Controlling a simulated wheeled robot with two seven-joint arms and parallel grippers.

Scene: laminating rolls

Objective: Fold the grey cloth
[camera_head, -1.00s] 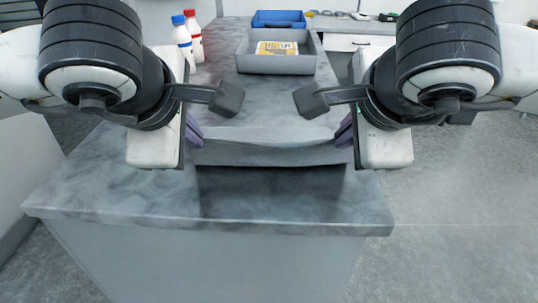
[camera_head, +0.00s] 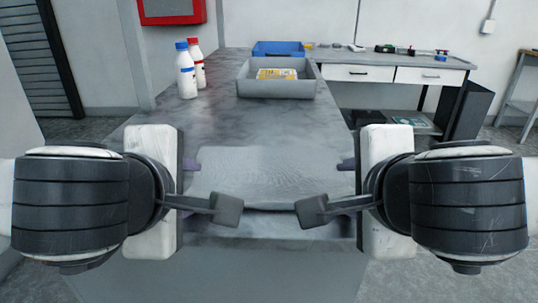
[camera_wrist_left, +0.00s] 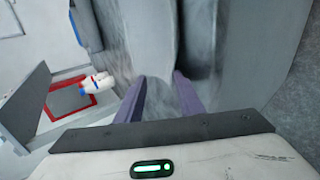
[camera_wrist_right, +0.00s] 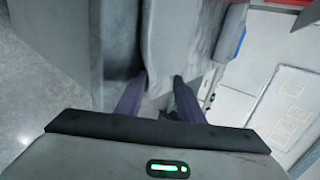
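The grey cloth (camera_head: 270,176) spans the table between my two grippers, its near edge bowed above a dark shadow. It is close in colour to the tabletop, so its outline is hard to follow. In the left wrist view the cloth (camera_wrist_left: 155,35) runs up to the purple fingers, and in the right wrist view the cloth (camera_wrist_right: 160,40) does too. My left gripper (camera_head: 192,165) is at the cloth's left side, its fingertips apart (camera_wrist_left: 159,77). My right gripper (camera_head: 346,164) is at its right side, its fingertips also apart (camera_wrist_right: 161,76). Neither visibly pinches the cloth.
A grey tray (camera_head: 277,88) with a yellow packet (camera_head: 277,74) stands farther back, before a blue bin (camera_head: 279,48). Two white bottles (camera_head: 186,75) (camera_head: 199,68) stand at the back left. Bare tabletop (camera_head: 200,115) lies between the cloth and the tray.

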